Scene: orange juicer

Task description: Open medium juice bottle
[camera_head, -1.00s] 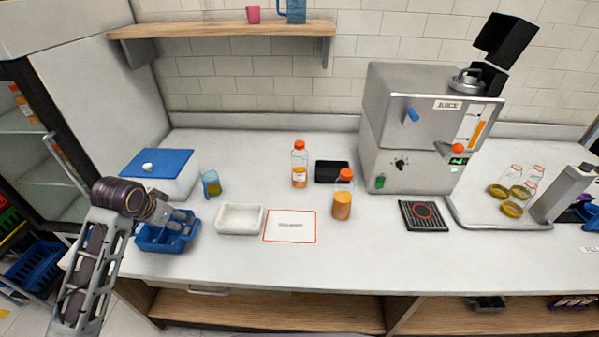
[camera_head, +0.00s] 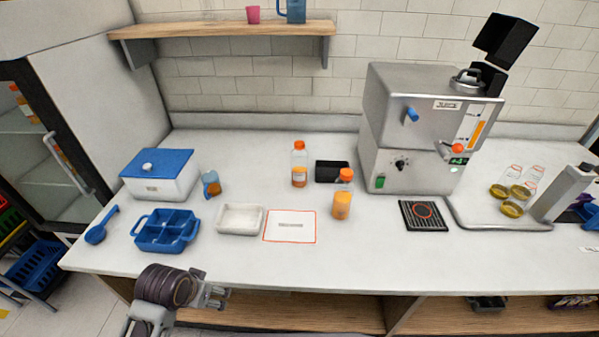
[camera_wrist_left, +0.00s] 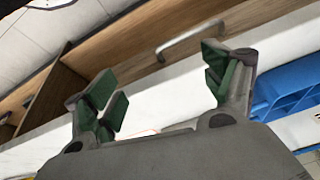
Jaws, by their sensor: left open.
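Two orange-capped juice bottles stand upright on the counter in the head view. One bottle (camera_head: 299,165) is farther back, left of a black box. The other bottle (camera_head: 343,195) is nearer, right of the red-edged card. Both caps are on. Which one is the medium bottle I cannot tell for sure. My left gripper (camera_head: 222,290) is at the counter's front edge, well left of and nearer than the bottles. In the left wrist view its green-padded fingers (camera_wrist_left: 168,88) are apart with nothing between them. My right gripper is not in view.
A blue divided tray (camera_head: 166,244), a white dish (camera_head: 240,205) and the card (camera_head: 290,226) lie left of the bottles. The juicer (camera_head: 405,150) stands behind to the right, with a black mat (camera_head: 423,229) before it. The front counter strip is clear.

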